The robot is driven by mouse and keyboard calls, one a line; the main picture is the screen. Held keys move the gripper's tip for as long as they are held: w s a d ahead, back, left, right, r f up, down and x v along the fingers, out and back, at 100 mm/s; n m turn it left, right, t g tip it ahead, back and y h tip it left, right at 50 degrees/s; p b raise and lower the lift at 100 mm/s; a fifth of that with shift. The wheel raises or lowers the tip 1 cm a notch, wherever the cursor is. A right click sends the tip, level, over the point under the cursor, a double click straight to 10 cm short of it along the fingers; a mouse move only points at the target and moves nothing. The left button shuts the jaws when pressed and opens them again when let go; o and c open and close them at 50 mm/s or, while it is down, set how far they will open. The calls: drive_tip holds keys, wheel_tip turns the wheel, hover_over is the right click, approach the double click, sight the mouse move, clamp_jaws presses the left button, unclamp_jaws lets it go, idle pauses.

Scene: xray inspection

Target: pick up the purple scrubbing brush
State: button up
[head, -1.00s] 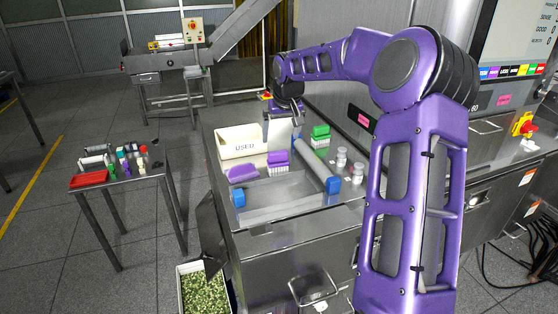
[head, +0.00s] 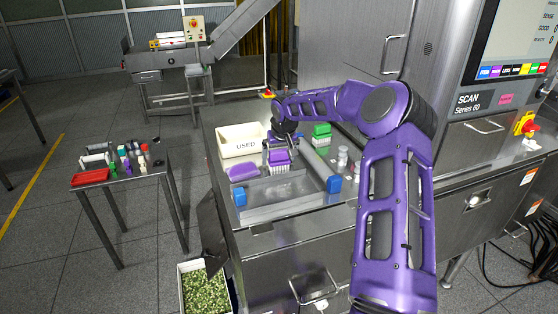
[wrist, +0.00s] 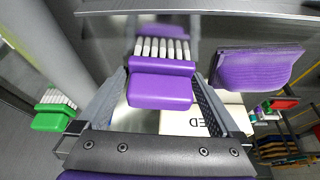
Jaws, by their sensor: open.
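The purple scrubbing brush (head: 279,157), a purple block with rows of white bristles, is on the steel worktop near the USED bin. My gripper (head: 279,144) is at the brush in the head view. In the wrist view the brush (wrist: 160,90) appears between the two fingers of my gripper (wrist: 166,78), which are apart on either side of it. I cannot tell whether either finger touches it. The gripper partly hides the brush in the head view.
A flat purple pad (head: 243,172) lies left of the brush. The cream USED bin (head: 241,145) stands behind the pad. A green brush (head: 321,131) and a grey roller with a blue end (head: 334,184) are to the right.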

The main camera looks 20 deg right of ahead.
drive_tip(key=c, duration=1.1)
wheel_tip(320, 180, up, 10)
drive_tip(key=shift+r, duration=0.1)
